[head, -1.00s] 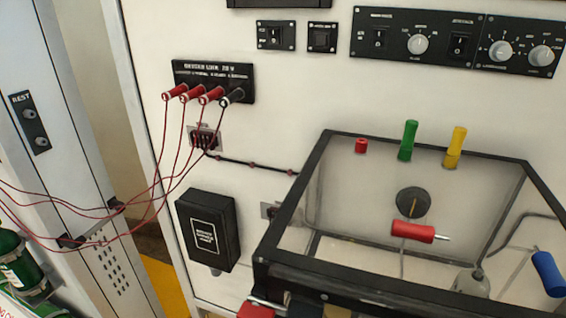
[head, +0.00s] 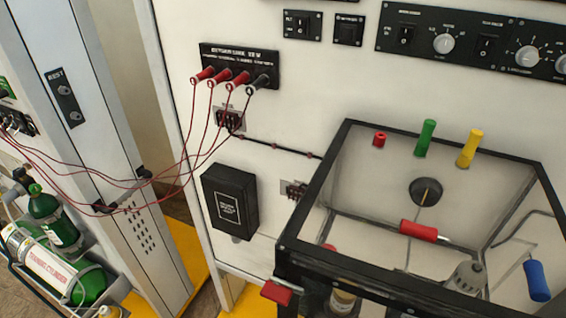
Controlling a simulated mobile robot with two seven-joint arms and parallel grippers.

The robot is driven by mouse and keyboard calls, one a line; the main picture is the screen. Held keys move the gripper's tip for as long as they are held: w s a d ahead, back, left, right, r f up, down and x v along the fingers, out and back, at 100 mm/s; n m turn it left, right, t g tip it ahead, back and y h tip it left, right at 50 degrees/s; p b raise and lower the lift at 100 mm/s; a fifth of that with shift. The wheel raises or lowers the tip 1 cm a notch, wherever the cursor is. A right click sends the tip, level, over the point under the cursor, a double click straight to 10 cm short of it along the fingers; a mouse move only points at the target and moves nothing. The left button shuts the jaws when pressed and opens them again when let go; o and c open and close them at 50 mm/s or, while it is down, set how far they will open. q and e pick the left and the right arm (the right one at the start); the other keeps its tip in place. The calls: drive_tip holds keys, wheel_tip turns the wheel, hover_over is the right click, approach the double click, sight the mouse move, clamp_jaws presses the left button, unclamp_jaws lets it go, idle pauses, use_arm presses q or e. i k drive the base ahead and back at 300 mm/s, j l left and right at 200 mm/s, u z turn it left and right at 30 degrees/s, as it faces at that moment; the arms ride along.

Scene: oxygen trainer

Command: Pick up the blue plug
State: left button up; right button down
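The blue plug (head: 537,281) hangs at the right side of the open-topped, black-framed clear box (head: 322,259), tilted slightly, near the lower right of the head view. A thin grey lead seems to run to it. A red plug (head: 418,230) with a metal tip lies across the middle of the box. A green plug (head: 426,138) and a yellow plug (head: 468,148) stand upright along the back rim, beside a short red piece (head: 379,139). Neither of my grippers is in view.
A panel with switches and knobs (head: 443,44) is on the wall behind. Red leads run from a black socket block (head: 240,66) to the left. A black box (head: 230,200) is mounted on the wall left of the clear box.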

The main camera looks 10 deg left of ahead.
sight(539, 290)
drive_tip(key=k+z, duration=0.15)
drive_tip(key=z, duration=0.9)
